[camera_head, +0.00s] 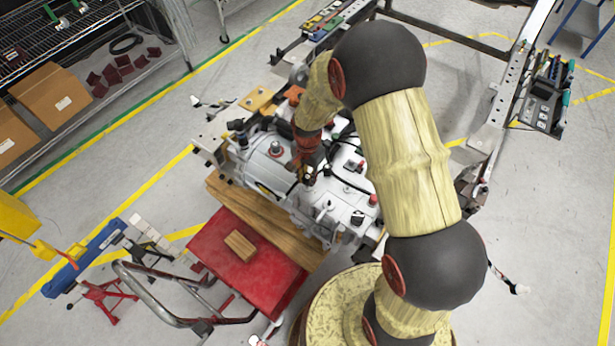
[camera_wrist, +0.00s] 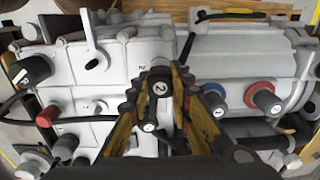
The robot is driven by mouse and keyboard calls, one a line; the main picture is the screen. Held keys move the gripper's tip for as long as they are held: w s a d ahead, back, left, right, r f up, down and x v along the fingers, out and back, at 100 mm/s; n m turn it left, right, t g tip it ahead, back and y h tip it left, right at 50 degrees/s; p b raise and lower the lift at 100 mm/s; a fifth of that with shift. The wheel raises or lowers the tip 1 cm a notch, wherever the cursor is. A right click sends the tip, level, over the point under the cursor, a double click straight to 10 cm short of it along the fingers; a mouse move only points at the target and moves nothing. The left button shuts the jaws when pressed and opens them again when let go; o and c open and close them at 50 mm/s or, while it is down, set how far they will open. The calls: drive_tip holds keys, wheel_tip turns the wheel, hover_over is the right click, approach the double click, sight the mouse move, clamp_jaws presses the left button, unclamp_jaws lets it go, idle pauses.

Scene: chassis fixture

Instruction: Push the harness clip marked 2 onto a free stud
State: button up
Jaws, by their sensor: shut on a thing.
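The black harness clip marked 2 (camera_wrist: 160,88) is upright between the fingertips of my gripper (camera_wrist: 159,100) in the wrist view, and my gripper is shut on it. In the head view my gripper (camera_head: 308,172) is over the middle of the grey metal housing (camera_head: 268,165); the clip is too small to make out there. A printed 2 shows on the housing just behind the clip. Studs stand on the housing: a red-collared one (camera_wrist: 47,115) at left, a blue-collared one (camera_wrist: 228,92) and another red-collared one (camera_wrist: 264,98) at right. The spot under the clip is hidden.
Black cables (camera_wrist: 35,98) run across the housing beside my gripper. A dark knob-like part (camera_wrist: 30,70) stands at left. In the head view a red cart (camera_head: 225,275) with a wooden block (camera_head: 240,245) stands in front, and the fixture rail (camera_head: 500,100) is at right.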

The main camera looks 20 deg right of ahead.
drive_tip(key=shift+f, duration=0.15)
drive_tip(key=shift+f+b, duration=0.65)
drive_tip(key=shift+f, duration=0.2)
drive_tip(key=shift+f+b, duration=0.3)
drive_tip(key=shift+f, duration=0.15)
drive_tip(key=o, duration=0.9)
drive_tip(key=shift+r+p, duration=1.95)
drive_tip(key=shift+r, duration=1.1)
